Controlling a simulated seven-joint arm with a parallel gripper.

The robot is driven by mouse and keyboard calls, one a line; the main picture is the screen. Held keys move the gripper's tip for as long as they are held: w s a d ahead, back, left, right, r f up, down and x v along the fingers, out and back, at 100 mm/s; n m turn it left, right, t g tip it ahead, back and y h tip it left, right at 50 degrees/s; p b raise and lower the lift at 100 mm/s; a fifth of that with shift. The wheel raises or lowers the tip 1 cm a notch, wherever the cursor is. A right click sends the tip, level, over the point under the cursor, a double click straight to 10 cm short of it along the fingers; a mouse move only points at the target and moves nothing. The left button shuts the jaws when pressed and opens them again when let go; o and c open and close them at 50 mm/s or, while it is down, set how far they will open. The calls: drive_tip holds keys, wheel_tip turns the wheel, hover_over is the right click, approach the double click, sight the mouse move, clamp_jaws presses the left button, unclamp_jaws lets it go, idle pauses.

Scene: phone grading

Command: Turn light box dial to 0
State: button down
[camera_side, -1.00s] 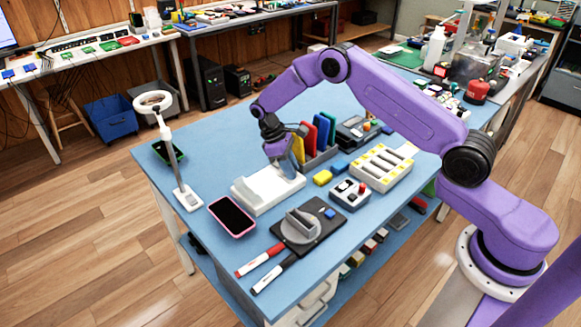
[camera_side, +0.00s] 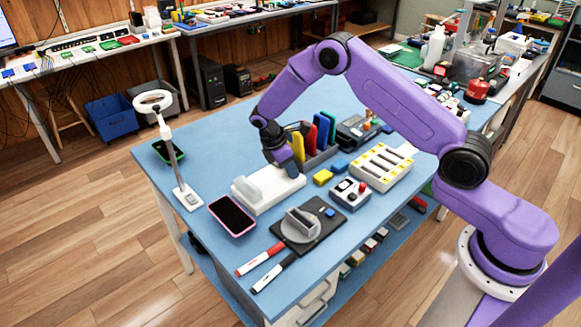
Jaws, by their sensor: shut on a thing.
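The white light box (camera_side: 268,199) lies flat near the middle of the blue table, with a pale raised piece on its left part. My gripper (camera_side: 289,168) points down at the light box's back right end. It is shut on the dial there. The dial itself is hidden behind the fingers, so its setting cannot be read.
Upright yellow, red and blue pieces in a rack (camera_side: 319,158) stand close behind my gripper. A pink-rimmed phone (camera_side: 232,215) lies in front left, a ring lamp (camera_side: 178,170) stands left, and a black plate with a grey round fixture (camera_side: 301,224) is in front. The back left tabletop is clear.

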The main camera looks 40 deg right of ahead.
idle(0.4)
drive_tip(key=c, duration=1)
unclamp_jaws()
drive_tip(key=shift+o, duration=0.2)
drive_tip(key=v, duration=1.7)
drive_tip(key=shift+a+r, duration=0.2)
drive_tip(key=shift+a, duration=0.05)
